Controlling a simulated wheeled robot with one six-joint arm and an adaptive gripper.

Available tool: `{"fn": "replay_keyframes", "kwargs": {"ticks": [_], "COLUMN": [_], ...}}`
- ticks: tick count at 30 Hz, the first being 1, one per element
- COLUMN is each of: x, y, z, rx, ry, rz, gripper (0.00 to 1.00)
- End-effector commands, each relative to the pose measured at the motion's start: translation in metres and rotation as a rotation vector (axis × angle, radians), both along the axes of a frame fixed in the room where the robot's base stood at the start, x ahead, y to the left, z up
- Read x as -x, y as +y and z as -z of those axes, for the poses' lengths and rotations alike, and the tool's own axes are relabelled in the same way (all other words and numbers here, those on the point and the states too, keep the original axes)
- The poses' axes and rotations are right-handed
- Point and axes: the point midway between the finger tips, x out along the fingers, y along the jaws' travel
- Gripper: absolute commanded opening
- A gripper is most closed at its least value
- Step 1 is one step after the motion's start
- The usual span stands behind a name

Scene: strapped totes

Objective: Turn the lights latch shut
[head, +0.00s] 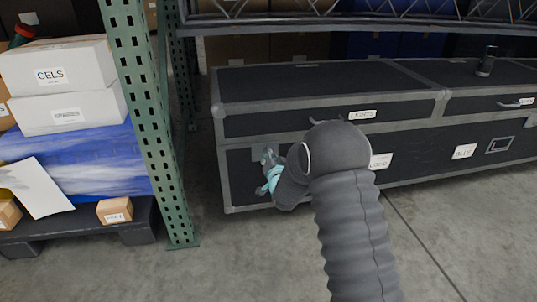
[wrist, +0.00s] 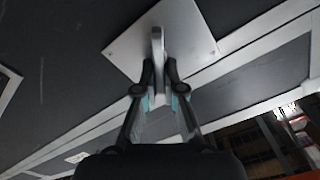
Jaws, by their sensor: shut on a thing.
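A latch with a metal turn handle (wrist: 157,40) stands out from a square pale plate (wrist: 195,32) on the dark case front. In the wrist view, my gripper (wrist: 158,68) has its two fingertips closed on the handle from either side. In the head view, my gripper (head: 268,168) is at the left end of the long black case (head: 300,86), below its lid seam. There my wrist and fingers hide most of the latch. A label reading LIGHTS (head: 362,115) is on the upper front of the case, right of my gripper.
A green perforated rack post (head: 150,120) stands close to the left. Beyond it, white boxes (head: 62,75) and a blue-wrapped load (head: 90,160) sit on a dark pallet. A rack beam (head: 350,25) crosses above the case. The concrete floor (head: 460,235) in front is clear.

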Motion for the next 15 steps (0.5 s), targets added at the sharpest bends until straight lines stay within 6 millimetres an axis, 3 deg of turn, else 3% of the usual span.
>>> {"fn": "replay_keyframes", "kwargs": {"ticks": [15], "x": [-0.0016], "y": [-0.0062], "z": [0.0072], "rx": [-0.471], "ry": [0.136], "rz": [0.001], "gripper": [0.00]}}
